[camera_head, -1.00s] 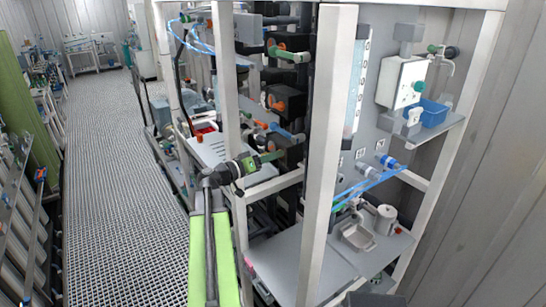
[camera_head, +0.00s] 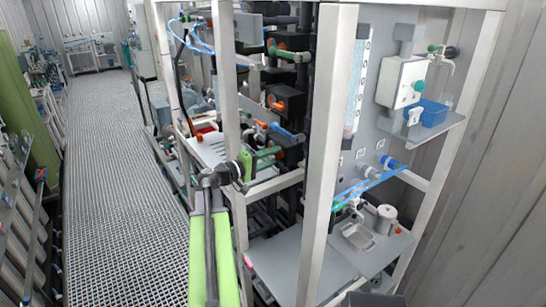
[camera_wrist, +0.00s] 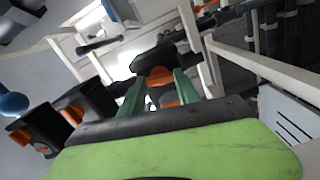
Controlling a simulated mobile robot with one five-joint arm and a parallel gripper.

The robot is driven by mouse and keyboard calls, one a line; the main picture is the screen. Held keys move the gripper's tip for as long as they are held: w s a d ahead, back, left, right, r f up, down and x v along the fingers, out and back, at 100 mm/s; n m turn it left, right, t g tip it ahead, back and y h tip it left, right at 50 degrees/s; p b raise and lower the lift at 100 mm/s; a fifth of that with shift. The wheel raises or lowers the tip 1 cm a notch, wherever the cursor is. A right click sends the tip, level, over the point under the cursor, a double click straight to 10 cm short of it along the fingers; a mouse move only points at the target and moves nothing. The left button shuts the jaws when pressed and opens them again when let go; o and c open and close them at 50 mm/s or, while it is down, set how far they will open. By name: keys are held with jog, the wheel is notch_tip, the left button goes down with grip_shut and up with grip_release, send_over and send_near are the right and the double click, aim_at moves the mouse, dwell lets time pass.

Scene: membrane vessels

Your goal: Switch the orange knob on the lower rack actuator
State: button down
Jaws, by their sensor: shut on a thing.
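In the wrist view, an orange knob (camera_wrist: 162,76) on a black actuator (camera_wrist: 153,58) sits between the green fingers of my gripper (camera_wrist: 160,88). The fingers are shut on this knob. In the head view, my gripper (camera_head: 268,157) reaches into the rack at the lowest of the stacked black actuators (camera_head: 292,154), whose knob is hidden there. Above it are a middle actuator with an orange knob (camera_head: 277,103) and a top one with an orange knob (camera_head: 284,52). Two other black actuators with orange knobs (camera_wrist: 42,145) show at the left of the wrist view.
A white rack post (camera_head: 325,150) stands right of my gripper. A grated walkway (camera_head: 115,180) runs clear along the left.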

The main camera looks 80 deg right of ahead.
jog(key=shift+f, duration=0.1)
dwell(0.3)
jog(key=c, duration=0.9)
grip_release()
jog(key=shift+w+a, duration=0.1)
jog(key=v, duration=1.7)
jog(key=shift+a, duration=0.15)
